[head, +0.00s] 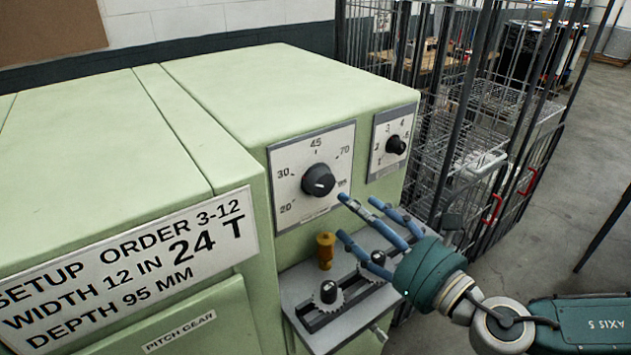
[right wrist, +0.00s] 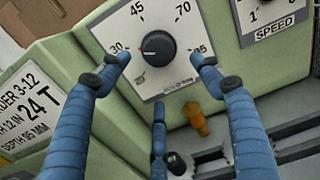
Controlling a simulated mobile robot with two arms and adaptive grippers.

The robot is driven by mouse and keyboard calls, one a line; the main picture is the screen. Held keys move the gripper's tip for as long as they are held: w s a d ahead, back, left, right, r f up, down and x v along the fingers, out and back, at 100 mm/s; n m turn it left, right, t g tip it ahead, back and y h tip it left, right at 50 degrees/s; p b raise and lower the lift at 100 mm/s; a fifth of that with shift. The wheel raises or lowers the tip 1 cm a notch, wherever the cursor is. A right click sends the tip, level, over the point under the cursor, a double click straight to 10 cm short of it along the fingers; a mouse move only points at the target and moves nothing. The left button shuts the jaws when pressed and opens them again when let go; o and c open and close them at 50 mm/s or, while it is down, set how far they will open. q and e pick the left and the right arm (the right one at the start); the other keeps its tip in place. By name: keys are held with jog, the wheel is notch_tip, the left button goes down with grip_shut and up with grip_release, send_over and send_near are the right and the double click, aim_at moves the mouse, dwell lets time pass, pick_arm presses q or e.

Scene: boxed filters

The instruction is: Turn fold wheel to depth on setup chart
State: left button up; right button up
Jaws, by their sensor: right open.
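The fold wheel (head: 318,181), a black knob on a white plate marked 20, 30, 45, 70 and 95, is on the green machine's front. It also shows in the right wrist view (right wrist: 158,47). A small reddish mark on its left side lies toward 30 there; I cannot tell its exact setting. The setup chart (head: 130,262) reads order 3-12, width 12 in, 24 T, depth 95 mm. My right gripper (head: 358,217) is open and empty, in front and to the lower right of the wheel. Its fingers (right wrist: 160,75) are apart from the knob. My left gripper is not in view.
A smaller speed knob (head: 395,145) sits right of the fold wheel. Below are a brass-coloured peg (head: 325,250) and a slotted grey shelf (head: 345,318) with black-knobbed gears. Wire cages (head: 450,110) stand behind on the right.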

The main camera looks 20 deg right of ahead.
aim_at(325, 188)
jog(key=x, duration=0.2)
jog(key=r+p+x, duration=0.1)
jog(key=x, duration=0.1)
jog(key=shift+w, duration=0.3)
jog(key=x, duration=0.1)
jog(key=p+x, duration=0.1)
jog(key=x, duration=0.1)
jog(key=p+x, duration=0.1)
jog(key=shift+w+a+f, duration=0.2)
jog(key=shift+w+f, duration=0.15)
jog(key=shift+f, duration=0.05)
jog(key=shift+w, duration=0.1)
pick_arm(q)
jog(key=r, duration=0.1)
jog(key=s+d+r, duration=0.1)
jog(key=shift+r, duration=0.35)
pick_arm(e)
jog(key=shift+f, duration=0.1)
jog(key=c, duration=1.1)
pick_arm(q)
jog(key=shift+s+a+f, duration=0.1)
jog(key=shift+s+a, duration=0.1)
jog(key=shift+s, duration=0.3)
pick_arm(e)
jog(key=shift+c, duration=0.2)
